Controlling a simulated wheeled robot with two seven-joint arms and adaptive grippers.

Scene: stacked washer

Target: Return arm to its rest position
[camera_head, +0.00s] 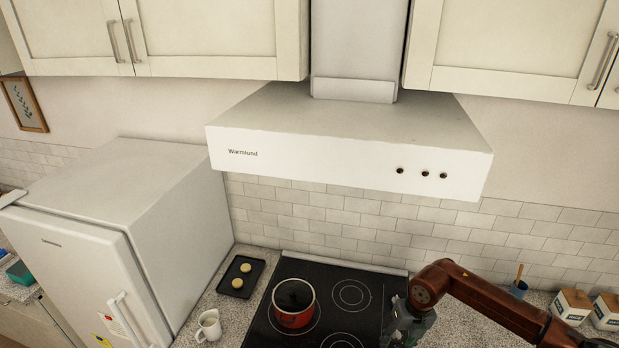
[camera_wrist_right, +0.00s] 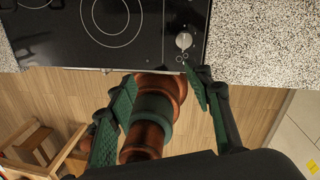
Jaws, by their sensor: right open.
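My right arm (camera_head: 485,292), reddish brown, comes in from the right in the head view and bends down over the right side of the black cooktop (camera_head: 262,328). My right gripper (camera_head: 398,328) is low there, partly cut off by the bottom edge. In the wrist view my right gripper (camera_wrist_right: 166,80) is open, with green finger pads spread apart. It holds nothing that I can see. A brown and green part of my own body shows between and below the fingers. A silver knob (camera_wrist_right: 183,41) on the cooktop is just beyond the fingertips. My left gripper is not in view.
A red pot (camera_head: 294,316) stands on the cooktop. A dark tray (camera_head: 231,288) and white jug (camera_head: 209,325) are left of it, beside a white fridge (camera_head: 140,200). A range hood (camera_head: 330,150) hangs above. Wooden-lidded canisters (camera_head: 572,306) stand right. A wooden stool (camera_wrist_right: 40,150) is on the floor.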

